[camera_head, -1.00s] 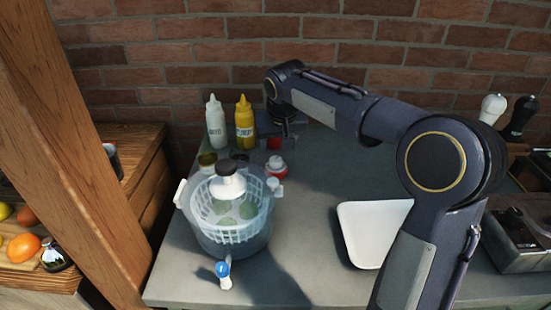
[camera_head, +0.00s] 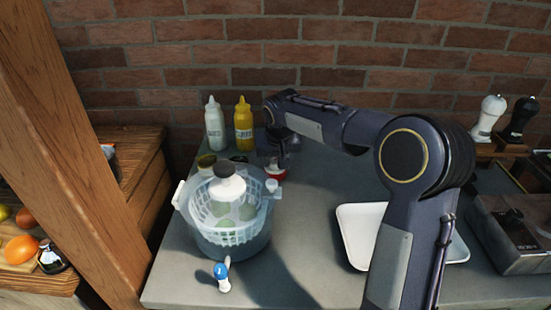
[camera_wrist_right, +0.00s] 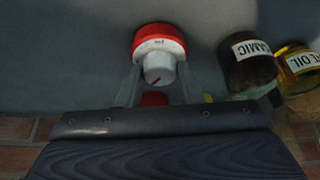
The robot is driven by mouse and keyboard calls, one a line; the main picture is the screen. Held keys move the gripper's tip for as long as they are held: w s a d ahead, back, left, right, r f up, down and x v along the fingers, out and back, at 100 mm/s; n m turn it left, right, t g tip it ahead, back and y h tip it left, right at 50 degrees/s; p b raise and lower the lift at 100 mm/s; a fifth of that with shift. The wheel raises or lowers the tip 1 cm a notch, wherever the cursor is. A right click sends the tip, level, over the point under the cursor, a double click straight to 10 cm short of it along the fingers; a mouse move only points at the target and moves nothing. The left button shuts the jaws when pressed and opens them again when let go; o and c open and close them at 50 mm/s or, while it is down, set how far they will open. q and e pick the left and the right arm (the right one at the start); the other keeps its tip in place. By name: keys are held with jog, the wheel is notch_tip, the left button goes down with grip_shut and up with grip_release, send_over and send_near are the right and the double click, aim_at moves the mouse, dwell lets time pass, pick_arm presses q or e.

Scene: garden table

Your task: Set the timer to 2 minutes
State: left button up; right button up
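The timer (camera_head: 276,176) is a round red base with a white dial, standing on the grey table behind the salad spinner. In the right wrist view, the timer (camera_wrist_right: 159,40) shows its red rim and a pale knob with a dark pointer mark; the setting is too small to read. My right gripper (camera_wrist_right: 160,75) is open, with one finger on each side of the knob and small gaps apparent. In the head view, my right gripper (camera_head: 277,156) is over the timer and hides its top. My left gripper is not in view.
The salad spinner (camera_head: 203,238) stands in front and left of the timer. White (camera_head: 214,128) and yellow (camera_head: 243,128) squeeze bottles stand behind it. Dark jars (camera_wrist_right: 248,68) are close beside the gripper. A white tray (camera_head: 352,222) lies right, and a brick wall is behind.

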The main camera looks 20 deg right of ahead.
jog(key=c, duration=0.4)
jog(key=shift+m, duration=0.5)
jog(key=o, duration=1)
jog(key=shift+r, duration=0.1)
jog(key=v, duration=0.7)
jog(key=shift+s+a+r, duration=0.15)
jog(key=shift+s+r, duration=0.05)
jog(key=shift+r, duration=0.1)
jog(key=shift+c, duration=0.2)
